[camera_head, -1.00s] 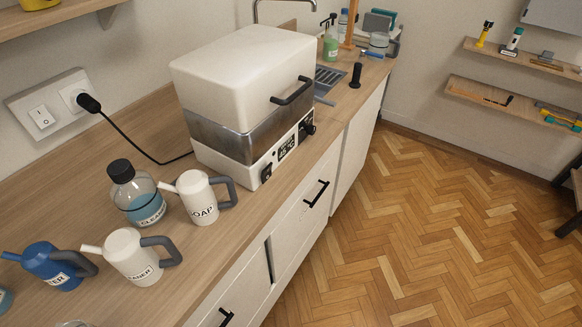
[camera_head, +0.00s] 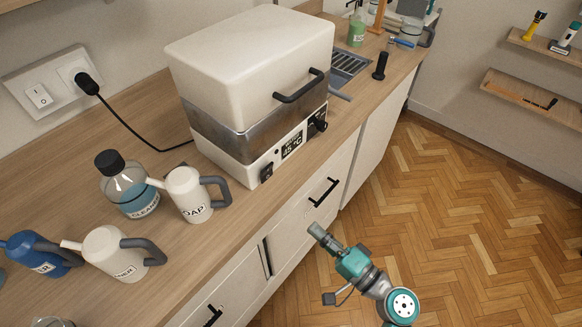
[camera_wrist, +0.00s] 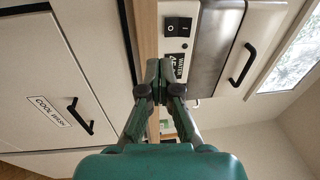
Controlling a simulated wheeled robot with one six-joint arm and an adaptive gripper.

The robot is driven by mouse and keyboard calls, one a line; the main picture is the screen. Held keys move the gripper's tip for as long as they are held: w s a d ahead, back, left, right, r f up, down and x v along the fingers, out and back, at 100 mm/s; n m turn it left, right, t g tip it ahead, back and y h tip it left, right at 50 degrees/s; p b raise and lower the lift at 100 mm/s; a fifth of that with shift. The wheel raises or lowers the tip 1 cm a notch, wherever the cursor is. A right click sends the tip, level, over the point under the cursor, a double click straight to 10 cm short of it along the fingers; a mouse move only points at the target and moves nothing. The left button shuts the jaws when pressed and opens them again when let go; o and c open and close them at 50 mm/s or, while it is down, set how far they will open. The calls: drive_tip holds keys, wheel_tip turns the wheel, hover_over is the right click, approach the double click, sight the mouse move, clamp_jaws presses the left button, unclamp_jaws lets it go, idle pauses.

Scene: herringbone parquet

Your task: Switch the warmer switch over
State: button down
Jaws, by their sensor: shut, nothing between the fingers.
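The warmer (camera_head: 248,65) is a white box with a steel band, standing on the counter with its lid down. Its switch (camera_head: 267,172) is a black rocker at the left end of the front panel. In the wrist view the switch (camera_wrist: 178,27) shows marks for I and O, just beyond my fingertips. I cannot tell which side is pressed in. My gripper (camera_head: 316,228) is shut and empty, in front of the cabinet and below the panel, apart from the switch. In the wrist view its fingertips (camera_wrist: 158,70) overlap part of the panel's label.
A soap jug (camera_head: 190,195) and a cleaner bottle (camera_head: 128,185) stand left of the warmer. Cabinet handles (camera_head: 323,192) stick out below. A wall outlet (camera_head: 55,88) has a rocker and plug.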

sight(269, 169)
drive_tip(key=w+r+y, duration=0.1)
drive_tip(key=r, duration=0.1)
drive_tip(key=w+d+r+y, duration=0.1)
drive_tip(key=shift+w+r+n, duration=0.2)
drive_tip(key=shift+r+n, duration=0.1)
drive_tip(key=shift+r, duration=0.05)
drive_tip(key=x, duration=1.3)
drive_tip(key=shift+a, duration=0.3)
drive_tip(key=shift+w+a+r, duration=0.1)
drive_tip(key=shift+w+a, duration=0.05)
drive_tip(key=shift+w, duration=0.05)
